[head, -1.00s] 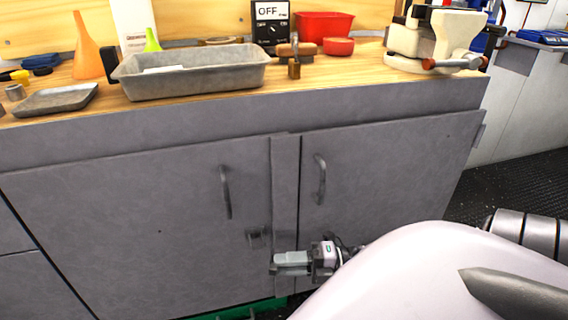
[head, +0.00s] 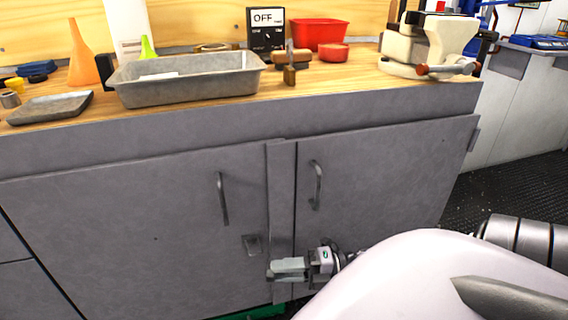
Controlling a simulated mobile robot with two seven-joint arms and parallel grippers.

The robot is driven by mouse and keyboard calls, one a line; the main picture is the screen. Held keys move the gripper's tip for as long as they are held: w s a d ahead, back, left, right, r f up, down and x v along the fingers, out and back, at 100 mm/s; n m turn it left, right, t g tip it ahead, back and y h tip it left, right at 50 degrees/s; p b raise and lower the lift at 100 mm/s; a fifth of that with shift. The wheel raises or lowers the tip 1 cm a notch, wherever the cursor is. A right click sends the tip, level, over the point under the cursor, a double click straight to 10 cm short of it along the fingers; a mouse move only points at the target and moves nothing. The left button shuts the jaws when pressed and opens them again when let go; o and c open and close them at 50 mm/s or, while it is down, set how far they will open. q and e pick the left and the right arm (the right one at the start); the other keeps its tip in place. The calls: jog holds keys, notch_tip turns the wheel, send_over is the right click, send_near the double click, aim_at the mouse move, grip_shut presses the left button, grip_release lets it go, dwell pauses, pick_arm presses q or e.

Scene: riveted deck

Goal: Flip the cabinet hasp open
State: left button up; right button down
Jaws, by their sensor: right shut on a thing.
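The grey cabinet (head: 130,235) has two doors with a narrow upright strip (head: 281,200) between them. A small metal hasp plate (head: 252,244) sits on the left door, beside that strip. My right gripper (head: 278,270) is just below and right of this plate, in front of the strip. Its jaws are shut on the hasp's flap, which the fingers almost wholly hide. I cannot tell the flap's exact angle. My left gripper is not in view.
Door handles (head: 222,198) and (head: 316,185) stand out above my right gripper. The wooden bench top holds a grey tray (head: 190,88), a brass padlock (head: 289,77), a red bin (head: 318,33) and a vise (head: 420,45). Floor shows at right.

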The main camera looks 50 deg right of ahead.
jog(key=shift+w+d+r, duration=0.15)
jog(key=shift+w+d, duration=0.2)
jog(key=shift+d, duration=0.05)
jog(key=c, duration=1.2)
grip_release()
jog(key=shift+o, duration=1.4)
jog(key=shift+s+a, duration=0.1)
jog(key=shift+a, duration=0.05)
jog(key=p+v, duration=0.1)
jog(key=v, duration=0.6)
jog(key=shift+s, duration=0.1)
